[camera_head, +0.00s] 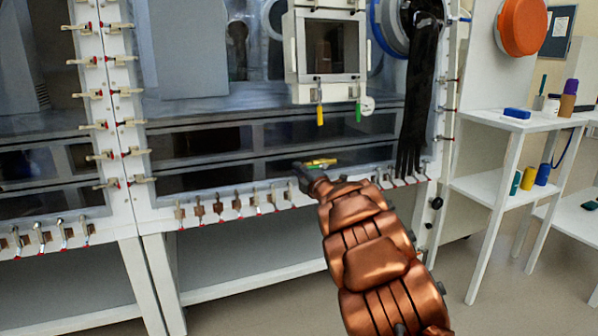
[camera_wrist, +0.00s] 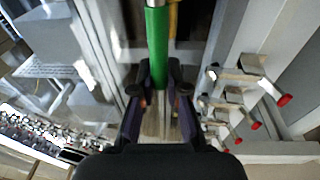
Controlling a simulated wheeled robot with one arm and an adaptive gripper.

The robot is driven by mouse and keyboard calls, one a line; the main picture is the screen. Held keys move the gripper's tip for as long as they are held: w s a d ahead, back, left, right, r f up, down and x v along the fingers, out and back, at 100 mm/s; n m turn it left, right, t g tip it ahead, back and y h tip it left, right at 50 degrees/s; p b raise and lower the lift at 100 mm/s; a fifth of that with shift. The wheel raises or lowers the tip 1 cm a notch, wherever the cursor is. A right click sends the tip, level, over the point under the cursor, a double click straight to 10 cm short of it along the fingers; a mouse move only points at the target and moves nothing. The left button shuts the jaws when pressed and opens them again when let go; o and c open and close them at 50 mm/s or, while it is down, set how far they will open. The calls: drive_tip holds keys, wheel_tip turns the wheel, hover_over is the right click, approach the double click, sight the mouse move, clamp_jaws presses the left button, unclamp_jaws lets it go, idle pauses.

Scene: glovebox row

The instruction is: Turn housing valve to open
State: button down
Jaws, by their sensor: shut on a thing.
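My gripper (camera_head: 306,172) is at the lower front of the glovebox, at the end of my copper-coloured arm. Beside its tip is a small yellow and green piece (camera_head: 320,162), which looks like the housing valve's handle. In the wrist view, a green sleeve (camera_wrist: 157,45) on a bar runs down between the two dark fingers of my gripper (camera_wrist: 160,82). The fingers are closed on it near the sleeve's lower end. Some yellow shows beyond its top. The valve body cannot be made out, and the head view is too small to show the grip.
A white box with a window (camera_head: 330,48) hangs above, with a yellow tag (camera_head: 320,115) and a green tag (camera_head: 358,112) under it. A black glove (camera_head: 415,100) hangs at right. Red-tipped clamps (camera_wrist: 240,72) line the frame close to my gripper. A white shelf (camera_head: 500,185) stands at right.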

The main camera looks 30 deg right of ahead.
drive_tip(key=c, duration=1.2)
unclamp_jaws()
drive_tip(key=shift+f, duration=0.1)
drive_tip(key=shift+o, duration=0.2)
drive_tip(key=s, duration=1.2)
drive_tip(key=shift+f, duration=0.4)
drive_tip(key=shift+d, duration=0.1)
